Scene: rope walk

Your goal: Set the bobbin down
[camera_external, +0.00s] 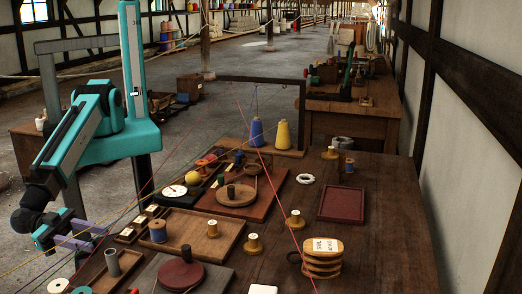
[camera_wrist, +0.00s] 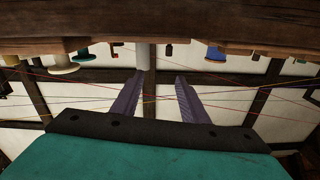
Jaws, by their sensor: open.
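My gripper (camera_external: 97,240) is at the left front edge of the table, with its purple fingers pointing right. In the wrist view my gripper (camera_wrist: 159,79) is open, with nothing between the fingers. A blue bobbin (camera_external: 158,231) stands upright in a shallow wooden tray (camera_external: 222,240), right of my gripper and apart from it. A blue bobbin also shows in the wrist view (camera_wrist: 215,53). Other bobbins stand on the table, so I cannot tell which one the task means.
Thin coloured threads cross the space around my gripper. A grey cylinder (camera_external: 112,262) and a dark red round piece (camera_external: 180,274) stand near the front. A red tray (camera_external: 341,204) lies at the right. Blue and yellow cones (camera_external: 283,134) stand behind.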

